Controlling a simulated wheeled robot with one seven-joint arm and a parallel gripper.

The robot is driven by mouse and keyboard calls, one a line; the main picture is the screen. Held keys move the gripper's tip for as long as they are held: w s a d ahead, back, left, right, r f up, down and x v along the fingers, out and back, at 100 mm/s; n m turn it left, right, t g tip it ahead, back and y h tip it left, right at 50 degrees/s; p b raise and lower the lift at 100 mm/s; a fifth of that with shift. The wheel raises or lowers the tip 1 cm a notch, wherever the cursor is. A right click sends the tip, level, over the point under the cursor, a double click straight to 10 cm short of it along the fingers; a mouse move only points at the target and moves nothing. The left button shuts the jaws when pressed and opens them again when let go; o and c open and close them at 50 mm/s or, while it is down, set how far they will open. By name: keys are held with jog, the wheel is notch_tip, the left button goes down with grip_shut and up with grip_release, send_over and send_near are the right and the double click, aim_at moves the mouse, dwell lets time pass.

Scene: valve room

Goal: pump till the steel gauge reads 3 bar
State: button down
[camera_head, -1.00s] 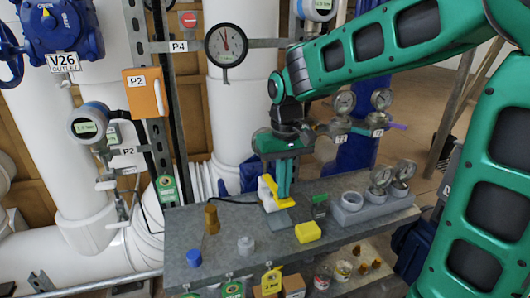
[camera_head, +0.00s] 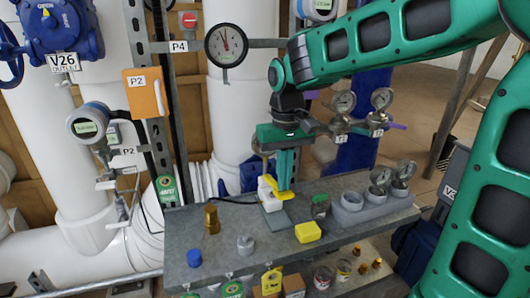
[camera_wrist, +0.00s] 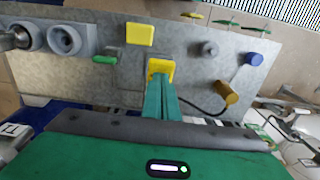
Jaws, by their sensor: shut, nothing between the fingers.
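A small hand pump (camera_head: 265,188) with a white body, a grey base and a yellow handle (camera_head: 284,193) stands on the grey bench. My gripper (camera_head: 284,187) points down over the pump, its green fingers shut and empty. The tips are at the yellow handle, touching it or just above; I cannot tell which. In the wrist view the fingers (camera_wrist: 160,88) cover part of the yellow handle (camera_wrist: 161,66). A large dark-rimmed gauge (camera_head: 226,46) hangs by the P4 label. Small metal-cased gauges (camera_head: 381,98) (camera_head: 380,176) sit behind and on the bench. I cannot tell which is the steel gauge; small dials are unreadable.
The bench (camera_head: 275,262) also holds a yellow block (camera_head: 308,232), a brass fitting (camera_head: 212,218), a blue cap (camera_head: 194,258), a grey fitting (camera_head: 245,245) and a grey cup block (camera_head: 352,206). White pipes (camera_head: 243,110) stand behind. A lower shelf holds small items.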

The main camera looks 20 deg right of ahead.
jog(key=shift+f, duration=1.9)
jog(key=shift+r, duration=2.55)
jog(key=shift+f, duration=0.1)
jog(key=shift+f, duration=2.5)
jog(key=shift+r, duration=2.6)
jog(key=shift+f, duration=0.15)
jog(key=shift+f, duration=2.45)
jog(key=shift+r, duration=2.55)
